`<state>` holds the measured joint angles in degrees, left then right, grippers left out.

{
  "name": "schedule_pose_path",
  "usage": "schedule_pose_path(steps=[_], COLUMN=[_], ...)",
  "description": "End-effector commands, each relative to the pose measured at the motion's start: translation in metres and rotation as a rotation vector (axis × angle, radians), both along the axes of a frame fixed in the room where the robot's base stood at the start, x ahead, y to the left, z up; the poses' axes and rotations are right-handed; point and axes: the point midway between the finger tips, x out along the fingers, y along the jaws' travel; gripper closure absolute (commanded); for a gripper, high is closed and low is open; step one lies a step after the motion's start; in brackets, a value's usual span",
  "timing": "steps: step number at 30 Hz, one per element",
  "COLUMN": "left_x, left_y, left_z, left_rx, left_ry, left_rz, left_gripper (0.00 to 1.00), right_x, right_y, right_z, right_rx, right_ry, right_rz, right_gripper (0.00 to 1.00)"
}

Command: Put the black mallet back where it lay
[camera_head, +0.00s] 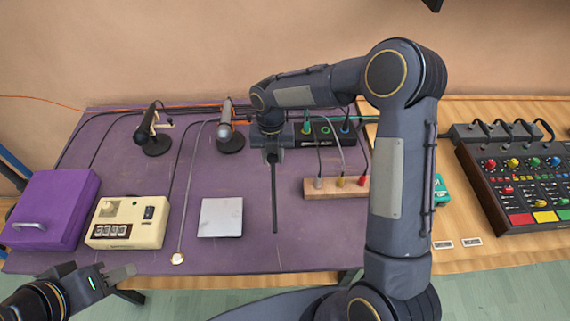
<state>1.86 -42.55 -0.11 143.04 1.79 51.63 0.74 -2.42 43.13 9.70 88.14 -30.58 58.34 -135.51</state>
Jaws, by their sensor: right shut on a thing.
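The black mallet (274,200) shows as a thin dark stick hanging almost upright from my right gripper (272,158). My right gripper is shut on its upper part, over the middle of the purple mat (250,258). The picture does not show clearly whether the mallet's lower end touches the mat. Its head cannot be made out. My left gripper (122,274) is low at the left, in front of the table's near edge; its finger gap cannot be made out.
A pale square plate (220,217) lies left of the mallet. A wooden strip with coloured plugs (335,188) is to its right. A cream box (128,222), a purple case (50,210) and two microphones (154,135) (229,138) stand farther left and behind. A mixer (520,185) is far right.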

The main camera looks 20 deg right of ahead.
Motion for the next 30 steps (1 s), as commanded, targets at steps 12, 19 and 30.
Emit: schedule_pose_path(steps=[12, 19, 30], left_x=[0.0, 0.0, 0.0], left_y=[0.0, 0.0, 0.0], left_z=[0.002, -0.009, -0.034], left_rx=[0.0, 0.0, 0.0], left_ry=[-0.001, 0.0, 0.0], left_rz=[0.0, 0.0, 0.0], left_gripper=[0.64, 0.64, 0.64], right_x=[0.0, -0.001, -0.001], right_y=[0.0, 0.0, 0.0], right_z=[0.0, -0.016, -0.053], right_rx=[0.001, 0.001, 0.001], right_ry=[0.002, 0.002, 0.002], right_rz=[-0.002, -0.002, -0.001], right_gripper=[1.0, 1.0, 1.0])
